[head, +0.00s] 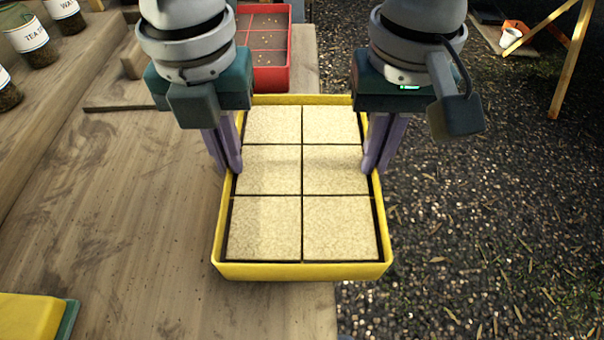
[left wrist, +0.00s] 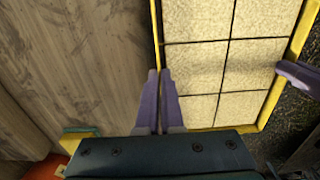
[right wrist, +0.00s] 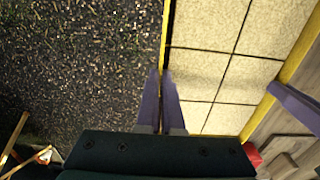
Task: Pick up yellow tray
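The yellow tray (head: 303,271) has a yellow rim and several pale, square cells. It spans the bench's right edge, with its right part out over the ground; whether its underside touches the bench cannot be told. My left gripper (head: 233,168) is shut on the tray's left wall, and my right gripper (head: 372,168) is shut on its right wall. In the left wrist view the left fingers (left wrist: 159,75) pinch the rim. In the right wrist view the right fingers (right wrist: 161,72) do the same. The finger tips hide small parts of the rim.
A red tray (head: 270,78) with brown soil cells stands behind the yellow one. Labelled jars (head: 30,42) stand on a ledge at the back left. A yellow and green item (head: 32,318) lies front left. The wooden bench (head: 130,200) is clear between; gravel lies to the right.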

